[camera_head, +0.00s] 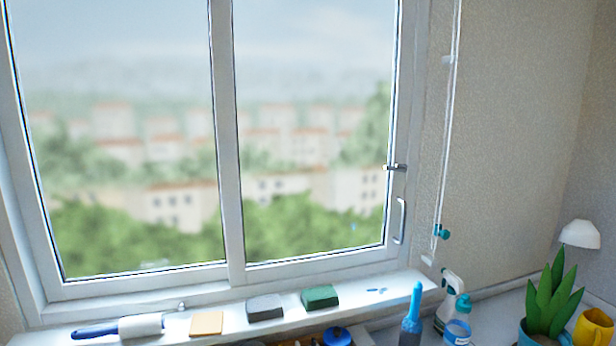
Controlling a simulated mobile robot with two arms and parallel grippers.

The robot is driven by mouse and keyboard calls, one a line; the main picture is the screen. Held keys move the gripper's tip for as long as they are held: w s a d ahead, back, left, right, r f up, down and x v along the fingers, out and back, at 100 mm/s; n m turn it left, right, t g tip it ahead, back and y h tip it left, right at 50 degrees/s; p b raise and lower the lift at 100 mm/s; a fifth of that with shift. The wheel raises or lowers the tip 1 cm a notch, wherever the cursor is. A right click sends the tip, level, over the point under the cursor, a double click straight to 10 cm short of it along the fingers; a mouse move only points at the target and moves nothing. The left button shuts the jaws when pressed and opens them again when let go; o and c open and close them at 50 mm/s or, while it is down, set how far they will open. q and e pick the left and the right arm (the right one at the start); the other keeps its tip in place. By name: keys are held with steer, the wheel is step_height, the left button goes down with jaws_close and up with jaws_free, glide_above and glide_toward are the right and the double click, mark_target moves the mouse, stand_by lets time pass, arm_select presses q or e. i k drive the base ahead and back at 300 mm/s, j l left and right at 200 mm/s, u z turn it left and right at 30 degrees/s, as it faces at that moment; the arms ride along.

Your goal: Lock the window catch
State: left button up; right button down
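The window (229,140) has two panes in a white frame. The window catch (396,167) is a small dark and metallic piece on the right upright of the frame, and it sticks out to the left over the edge of the glass. A pale, upright handle (400,221) sits just below it on the same upright. I cannot tell from this view whether the catch is locked. Neither of my grippers shows.
The sill holds a lint roller (140,325), a tan sponge (206,323), a grey block (265,307) and a green block (320,297). A blue brush (412,318), spray bottle (451,298) and plant (551,300) stand lower right. A cord (447,130) hangs right of the window.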

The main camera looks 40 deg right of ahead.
mark_target(399, 168)
steer(key=l+z, duration=0.1)
steer(key=z, duration=1.75)
